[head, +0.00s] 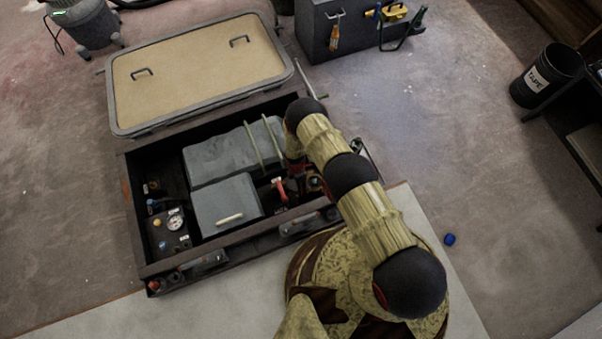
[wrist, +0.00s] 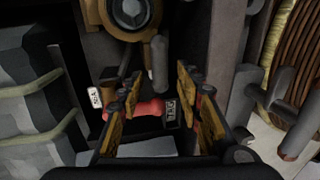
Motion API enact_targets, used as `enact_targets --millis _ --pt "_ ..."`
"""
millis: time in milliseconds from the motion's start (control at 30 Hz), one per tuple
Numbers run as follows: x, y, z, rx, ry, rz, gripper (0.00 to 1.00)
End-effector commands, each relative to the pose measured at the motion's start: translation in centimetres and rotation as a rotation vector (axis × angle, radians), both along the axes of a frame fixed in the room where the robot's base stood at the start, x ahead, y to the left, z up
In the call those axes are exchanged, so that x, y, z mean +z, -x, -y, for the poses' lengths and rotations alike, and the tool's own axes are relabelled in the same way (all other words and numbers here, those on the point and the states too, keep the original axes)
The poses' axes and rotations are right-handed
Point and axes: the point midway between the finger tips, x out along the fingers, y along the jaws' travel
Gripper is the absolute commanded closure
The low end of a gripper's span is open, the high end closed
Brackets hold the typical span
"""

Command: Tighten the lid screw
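My gripper (wrist: 159,78) is open in the wrist view, with ochre-padded fingers apart on the left and right. Between and beyond the fingers lies a red part (wrist: 147,109) with a small dark label at its right end. Whether a finger touches it I cannot tell. A grey rounded cylinder (wrist: 159,62) shows near the fingertips. No lid screw can be made out for certain. In the head view a red part (head: 280,188) lies in the open dark compartment (head: 137,205), and my arm hides the gripper at its right side.
A large hatch lid (head: 195,72) with two handles lies behind the compartment. Grey battery-like boxes (head: 226,203) fill its middle, with a gauge (head: 174,222) at left. The wrist view shows a round brass-rimmed fitting (wrist: 131,12) and a coiled brown hose (wrist: 297,52).

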Motion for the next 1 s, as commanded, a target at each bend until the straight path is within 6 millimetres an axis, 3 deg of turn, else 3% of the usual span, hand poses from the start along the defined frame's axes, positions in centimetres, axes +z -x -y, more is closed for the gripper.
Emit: enact_targets --millis 100,300,667,1000 --pt "-2.2 0.4 0.2 -0.001 0.001 -0.001 0.65" --pt "-4.0 0.7 0.4 -0.001 0.001 -0.001 0.65" --pt "-4.2 0.7 0.4 -0.001 0.0 0.0 0.65" --pt "-4.2 0.8 0.4 -0.001 0.0 0.0 0.85"
